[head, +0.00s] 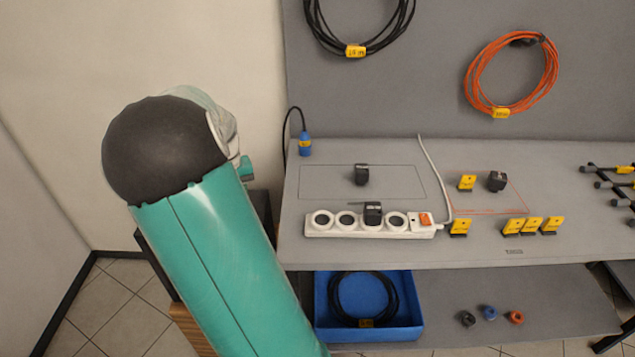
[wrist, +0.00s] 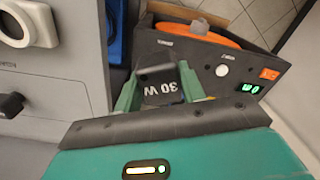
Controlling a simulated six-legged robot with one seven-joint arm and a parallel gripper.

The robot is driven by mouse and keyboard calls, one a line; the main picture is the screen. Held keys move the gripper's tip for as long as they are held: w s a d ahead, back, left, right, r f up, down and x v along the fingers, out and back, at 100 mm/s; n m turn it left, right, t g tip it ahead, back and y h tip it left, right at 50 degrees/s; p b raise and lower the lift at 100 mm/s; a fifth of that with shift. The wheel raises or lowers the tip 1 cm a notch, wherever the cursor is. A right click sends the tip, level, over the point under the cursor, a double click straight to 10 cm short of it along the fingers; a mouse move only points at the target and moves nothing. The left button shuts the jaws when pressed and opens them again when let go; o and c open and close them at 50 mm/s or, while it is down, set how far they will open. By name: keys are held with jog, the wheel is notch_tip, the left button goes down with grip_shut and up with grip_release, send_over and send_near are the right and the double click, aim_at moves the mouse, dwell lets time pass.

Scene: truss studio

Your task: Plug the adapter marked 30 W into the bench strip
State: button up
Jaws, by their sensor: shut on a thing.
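The black adapter marked 30 W (wrist: 165,92) is between the green fingers of my gripper (wrist: 160,90) in the wrist view. My gripper is shut on it, and its white lettering appears upside down. In the head view my arm hides the gripper and this adapter. The white bench strip (head: 335,232) lies along the bench front with round sockets and an orange switch. A black adapter (head: 373,213) sits in its third socket from the left; the other sockets look empty. One end of a white socketed thing, likely the strip, shows in the wrist view (wrist: 42,28).
A dark box (wrist: 215,65) with an orange disc, white button and green display is just beyond the held adapter; contact is unclear. Other black adapters stand on the bench (head: 361,175) and by an orange outline (head: 497,181). Yellow tags (head: 460,227) stand right of the strip.

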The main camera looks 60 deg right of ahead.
jog(key=s+d+r+m, duration=0.3)
jog(key=s+d, duration=0.1)
jog(key=s, duration=0.6)
jog(key=s+d+r+m, duration=0.25)
jog(key=s+d, duration=0.25)
jog(key=s, duration=0.5)
jog(key=shift+s+f, duration=0.15)
jog(key=shift+f, duration=3.05)
jog(key=shift+f, duration=0.85)
jog(key=o, duration=1.7)
